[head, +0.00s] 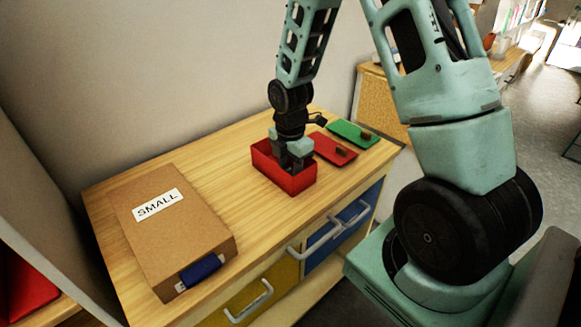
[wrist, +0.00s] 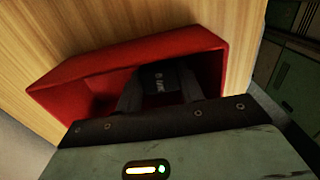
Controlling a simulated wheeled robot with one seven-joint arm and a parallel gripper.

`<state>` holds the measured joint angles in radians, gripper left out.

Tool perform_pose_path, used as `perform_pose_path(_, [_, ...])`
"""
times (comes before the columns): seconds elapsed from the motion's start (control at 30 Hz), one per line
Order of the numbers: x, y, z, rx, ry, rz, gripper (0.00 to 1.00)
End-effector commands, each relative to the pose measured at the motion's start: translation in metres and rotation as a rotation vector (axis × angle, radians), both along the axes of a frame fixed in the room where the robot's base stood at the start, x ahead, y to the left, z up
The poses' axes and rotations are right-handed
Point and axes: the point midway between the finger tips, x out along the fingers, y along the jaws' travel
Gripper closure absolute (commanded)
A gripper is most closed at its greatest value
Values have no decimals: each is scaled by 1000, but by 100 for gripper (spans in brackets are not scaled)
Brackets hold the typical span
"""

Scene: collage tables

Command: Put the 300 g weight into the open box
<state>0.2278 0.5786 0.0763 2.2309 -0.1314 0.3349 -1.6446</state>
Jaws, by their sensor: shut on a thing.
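The open red box (head: 265,158) stands on the wooden cabinet top, and it fills much of the wrist view (wrist: 75,75). My gripper (head: 295,164) points down into the box, its fingers below the rim. In the wrist view, my gripper (wrist: 162,92) is shut on a dark weight (wrist: 166,77) with pale lettering too small and dim to read. The weight is inside the box walls; I cannot tell whether it touches the floor of the box. In the head view the weight is hidden by the gripper and the box.
A red lid (head: 331,148) and a green lid (head: 353,133), each with a brown handle, lie right of the box. A brown case labelled SMALL (head: 175,225) lies at the left. Bare wood (head: 215,160) separates case and box. A wall stands behind.

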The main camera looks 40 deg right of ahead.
Motion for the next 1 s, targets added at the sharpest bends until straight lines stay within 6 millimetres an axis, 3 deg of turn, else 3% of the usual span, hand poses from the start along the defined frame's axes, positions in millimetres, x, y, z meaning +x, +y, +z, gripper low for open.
perform_pose_path(0.07, [0,0,-3,0,0,0,94])
perform_pose_path(0.1, [0,0,-2,0,0,0,51])
perform_pose_path(0.13, [0,0,-2,0,0,0,43])
perform_pose_path(0.17, [0,0,-2,0,0,0,40])
perform_pose_path(0.57, [1,0,8,0,-2,0,40])
perform_pose_path(1.0, [1,0,94,0,-4,-2,40])
